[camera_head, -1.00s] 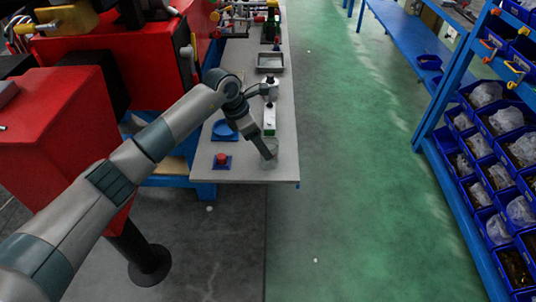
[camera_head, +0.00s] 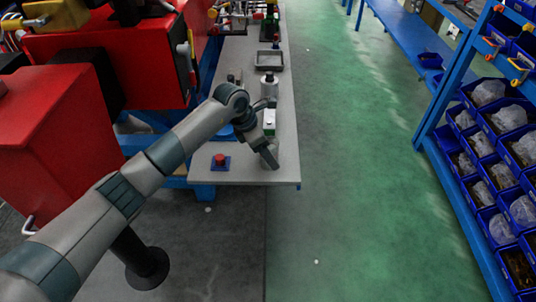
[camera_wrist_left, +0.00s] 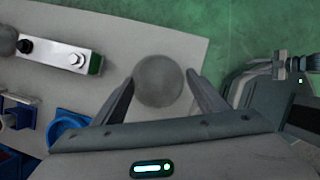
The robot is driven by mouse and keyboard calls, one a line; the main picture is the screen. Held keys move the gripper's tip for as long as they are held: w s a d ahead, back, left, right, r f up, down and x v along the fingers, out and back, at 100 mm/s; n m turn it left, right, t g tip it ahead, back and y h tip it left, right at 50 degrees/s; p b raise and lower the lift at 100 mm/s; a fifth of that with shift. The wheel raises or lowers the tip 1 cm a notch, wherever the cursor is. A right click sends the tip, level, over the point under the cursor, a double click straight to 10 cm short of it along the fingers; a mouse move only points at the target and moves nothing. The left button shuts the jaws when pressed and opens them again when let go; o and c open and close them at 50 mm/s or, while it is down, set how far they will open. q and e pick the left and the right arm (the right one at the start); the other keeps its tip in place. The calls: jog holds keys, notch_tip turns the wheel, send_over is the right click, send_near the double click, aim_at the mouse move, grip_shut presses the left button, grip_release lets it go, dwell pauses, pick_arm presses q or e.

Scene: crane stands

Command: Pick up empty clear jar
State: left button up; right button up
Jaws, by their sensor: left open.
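The clear jar (camera_wrist_left: 159,81) shows in the left wrist view as a round, greyish see-through shape on the light table top (camera_wrist_left: 215,20). My left gripper (camera_wrist_left: 160,78) is open, with one finger on each side of the jar in that view. I cannot tell whether the fingers touch it. In the head view my left gripper (camera_head: 269,160) points down at the near end of the table, and the jar is hidden or too faint to make out there.
A metal tray (camera_head: 269,60) lies farther back. Blue shelves with bins (camera_head: 480,150) stand at the right, across open green floor.

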pick_arm(q)
jog(key=shift+x, duration=1.1)
jog(key=shift+w, duration=0.1)
jog(key=shift+r, duration=0.1)
jog(key=c, duration=1.2)
